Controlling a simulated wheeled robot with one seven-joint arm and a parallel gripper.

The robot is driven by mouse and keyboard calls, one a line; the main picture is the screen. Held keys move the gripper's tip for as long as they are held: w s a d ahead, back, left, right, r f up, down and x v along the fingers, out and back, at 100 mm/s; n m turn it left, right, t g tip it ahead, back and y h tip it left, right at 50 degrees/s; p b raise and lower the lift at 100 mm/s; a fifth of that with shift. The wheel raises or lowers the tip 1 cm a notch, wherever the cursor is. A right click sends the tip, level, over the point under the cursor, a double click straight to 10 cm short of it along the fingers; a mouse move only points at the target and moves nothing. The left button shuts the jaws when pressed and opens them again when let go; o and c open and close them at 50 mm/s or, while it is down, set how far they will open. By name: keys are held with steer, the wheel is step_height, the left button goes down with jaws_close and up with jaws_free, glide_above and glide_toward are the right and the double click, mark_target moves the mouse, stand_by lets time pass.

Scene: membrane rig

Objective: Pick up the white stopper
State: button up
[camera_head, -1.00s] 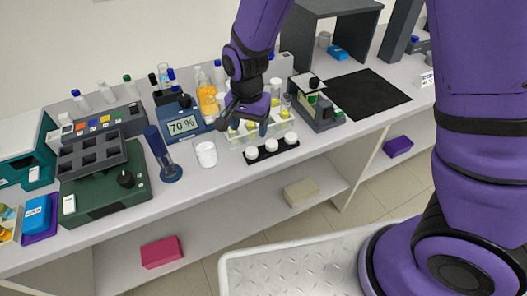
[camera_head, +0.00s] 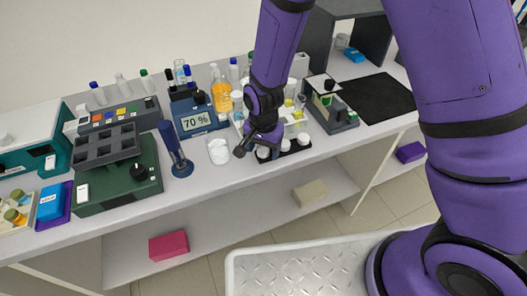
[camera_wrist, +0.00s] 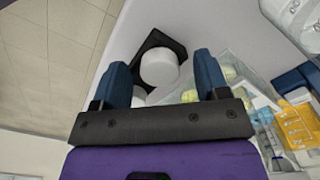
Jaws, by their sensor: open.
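Several white stoppers stand in a row on a black strip near the front edge of the bench. In the head view the left stopper (camera_head: 263,153) is partly covered by my gripper (camera_head: 257,149); a middle one (camera_head: 285,145) and a right one (camera_head: 303,139) show beside it. In the wrist view one white stopper (camera_wrist: 159,67) sits on the black strip (camera_wrist: 153,39), in line with the gap between my blue fingertips (camera_wrist: 161,66). My gripper is open and empty, over the left end of the strip.
A white cup (camera_head: 218,151) stands close left of my gripper, and a blue pestle-like tool (camera_head: 173,150) further left. A clear rack (camera_head: 290,117) with yellow-filled vials stands behind the strip. A blue 70 % display (camera_head: 196,120) and bottles stand behind. The black mat (camera_head: 372,98) is bare.

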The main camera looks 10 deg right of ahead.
steer(key=c, duration=0.9)
steer(key=shift+r, duration=0.1)
